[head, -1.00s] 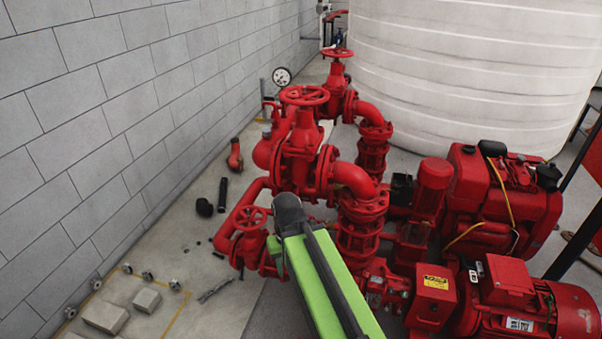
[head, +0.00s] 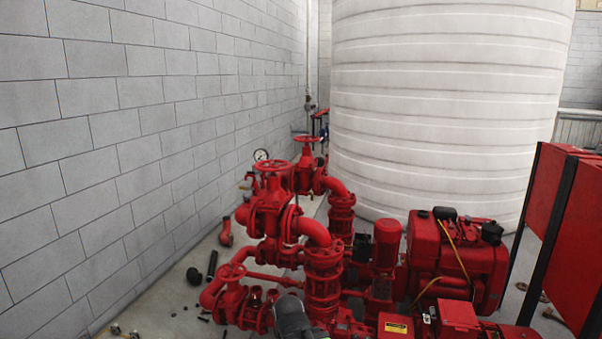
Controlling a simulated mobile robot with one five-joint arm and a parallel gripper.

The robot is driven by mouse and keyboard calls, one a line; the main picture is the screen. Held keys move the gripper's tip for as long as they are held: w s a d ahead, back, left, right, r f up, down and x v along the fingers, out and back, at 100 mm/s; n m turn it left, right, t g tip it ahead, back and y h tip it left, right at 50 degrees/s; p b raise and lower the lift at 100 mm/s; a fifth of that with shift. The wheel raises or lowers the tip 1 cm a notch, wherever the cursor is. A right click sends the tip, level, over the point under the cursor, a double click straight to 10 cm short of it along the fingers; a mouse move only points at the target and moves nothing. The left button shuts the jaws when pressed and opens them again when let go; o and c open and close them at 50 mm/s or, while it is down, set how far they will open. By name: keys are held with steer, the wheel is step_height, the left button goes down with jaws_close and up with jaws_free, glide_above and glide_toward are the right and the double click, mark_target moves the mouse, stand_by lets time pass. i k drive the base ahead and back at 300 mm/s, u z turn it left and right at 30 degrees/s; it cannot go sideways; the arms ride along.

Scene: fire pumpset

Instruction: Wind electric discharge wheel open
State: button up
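Three red handwheels show on the red pipework in the head view. The nearer upper handwheel (head: 274,166) lies flat on top of a tall valve. The farther handwheel (head: 306,139) sits on a valve behind it to the right. A small handwheel (head: 232,271) sits low on the front left valve. No label shows which is the electric discharge wheel. The dark rounded part of my arm is at the bottom middle, in front of the lower pipework. My gripper's fingers are not visible, and no contact with a wheel shows.
A pressure gauge (head: 261,155) stands beside the pipes, near the block wall (head: 110,150). A white ribbed tank (head: 430,110) fills the back. The engine (head: 455,260) and red cabinets (head: 560,215) are right. Loose pipe pieces (head: 212,263) lie on the left floor.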

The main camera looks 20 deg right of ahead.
mark_target(272, 167)
steer(key=u, duration=0.55)
steer(key=i, duration=1.7)
